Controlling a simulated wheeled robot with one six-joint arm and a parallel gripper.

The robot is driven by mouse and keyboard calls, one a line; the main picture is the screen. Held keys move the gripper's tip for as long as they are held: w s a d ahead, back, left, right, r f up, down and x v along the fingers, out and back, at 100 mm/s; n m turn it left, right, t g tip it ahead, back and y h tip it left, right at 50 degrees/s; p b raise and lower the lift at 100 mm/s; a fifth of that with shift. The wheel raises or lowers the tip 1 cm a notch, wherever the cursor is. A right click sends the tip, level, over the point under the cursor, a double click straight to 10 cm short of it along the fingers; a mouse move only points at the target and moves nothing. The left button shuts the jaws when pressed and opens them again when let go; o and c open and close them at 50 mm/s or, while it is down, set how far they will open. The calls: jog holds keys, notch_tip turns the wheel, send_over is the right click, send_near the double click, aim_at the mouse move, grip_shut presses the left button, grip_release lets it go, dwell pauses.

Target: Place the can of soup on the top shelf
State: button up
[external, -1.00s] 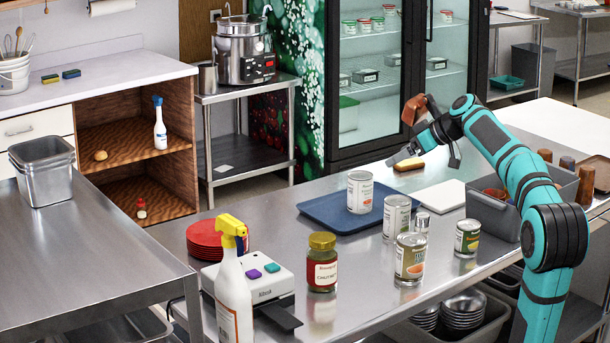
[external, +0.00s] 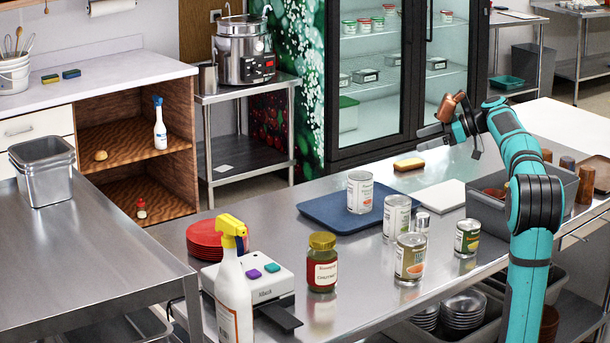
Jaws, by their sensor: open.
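Several cans stand upright on the steel counter. One can (external: 360,192) stands on the blue tray (external: 322,208). A second can (external: 396,216) stands just right of the tray, a third can (external: 410,258) nearer the front, and a smaller green-labelled can (external: 467,238) to the right. The labels are too small to tell which is the soup. The open wooden shelf unit (external: 190,150) at left has a top shelf (external: 115,137) holding a spray bottle and a round tan item. My gripper (external: 426,138) is open and empty, raised above the counter's far side, apart from the cans.
A sponge (external: 409,164) and a white board (external: 438,195) lie near my gripper. A grey bin (external: 490,212) stands by my arm. A jar (external: 322,262), yellow-topped spray bottle (external: 234,285) and red plates (external: 204,240) crowd the front left. The top shelf has bare room between its items.

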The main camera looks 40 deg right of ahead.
send_near(403, 200)
jog(key=x, duration=0.4)
jog(key=shift+w+a+f, duration=0.2)
jog(key=shift+a+f, duration=0.05)
jog(key=shift+x, duration=3.35)
jog(key=shift+r, duration=0.1)
jog(key=c, duration=1.5)
jog(key=shift+r, duration=5)
